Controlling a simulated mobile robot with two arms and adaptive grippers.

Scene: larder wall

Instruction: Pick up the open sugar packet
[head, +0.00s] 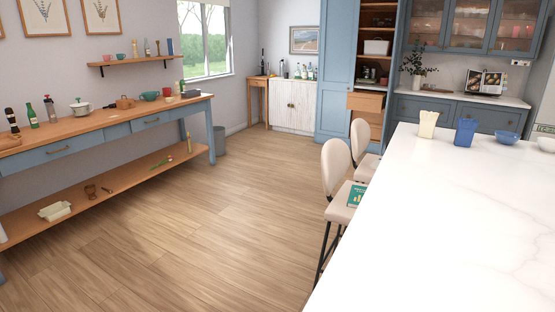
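I cannot make out for sure which thing is the open sugar packet. A pale cream upright thing (428,123) with a wider top stands at the far left part of the white island counter (440,220). It may be a packet or a holder; it is too small to tell. Neither of my grippers is in view.
A blue container (465,132), a blue bowl (506,137) and a white bowl stand along the counter's far edge. Two cream stools (337,168) line its left side. A blue sideboard (75,147) runs along the left wall. The wooden floor (190,220) between is clear.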

